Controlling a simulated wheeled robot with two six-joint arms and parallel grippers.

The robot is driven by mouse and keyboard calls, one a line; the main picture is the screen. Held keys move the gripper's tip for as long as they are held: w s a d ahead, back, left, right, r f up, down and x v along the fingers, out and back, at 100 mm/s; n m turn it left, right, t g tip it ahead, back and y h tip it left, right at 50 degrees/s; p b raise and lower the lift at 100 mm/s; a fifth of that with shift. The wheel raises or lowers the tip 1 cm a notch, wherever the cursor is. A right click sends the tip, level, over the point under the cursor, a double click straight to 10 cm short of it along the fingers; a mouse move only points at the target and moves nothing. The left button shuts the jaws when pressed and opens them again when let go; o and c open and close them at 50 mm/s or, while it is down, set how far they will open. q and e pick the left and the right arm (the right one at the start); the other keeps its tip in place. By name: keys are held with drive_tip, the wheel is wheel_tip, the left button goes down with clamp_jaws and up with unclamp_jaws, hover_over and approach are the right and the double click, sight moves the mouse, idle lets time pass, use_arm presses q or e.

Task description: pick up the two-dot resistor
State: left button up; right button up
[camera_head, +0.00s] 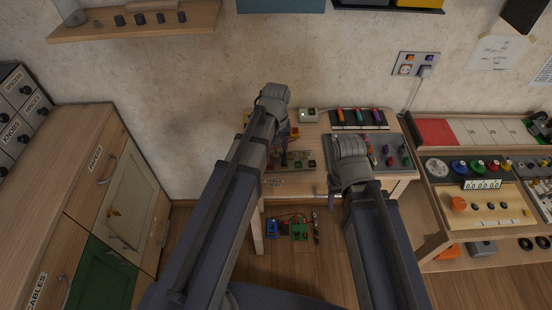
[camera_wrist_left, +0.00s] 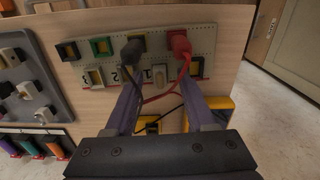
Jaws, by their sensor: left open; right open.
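My left gripper (camera_head: 285,158) is over the back left of the small wooden table. In the left wrist view its two fingers (camera_wrist_left: 160,110) are apart, with nothing held between them. Beyond the fingertips is a pale board (camera_wrist_left: 210,40) with square coloured sockets, a black plug (camera_wrist_left: 132,50) and a red plug (camera_wrist_left: 180,42) with leads. A small pale part (camera_wrist_left: 160,74) sits on the board between the fingertips. I cannot make out dots on any part, so I cannot tell which is the two-dot resistor. My right gripper (camera_head: 333,190) is near the table's front edge, mostly hidden by its wrist.
A grey tray (camera_wrist_left: 50,88) of small parts lies beside the board. Coloured-handled tools (camera_head: 357,117) lie at the table's back. A white box (camera_head: 309,115) stands near them. Below the table are coloured blocks with wires (camera_head: 300,231). Cabinets (camera_head: 120,190) stand left, a workbench (camera_head: 490,205) right.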

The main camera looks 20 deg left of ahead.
use_arm(q)
drive_tip(key=shift+r, duration=0.1)
drive_tip(key=shift+c, duration=0.3)
clamp_jaws()
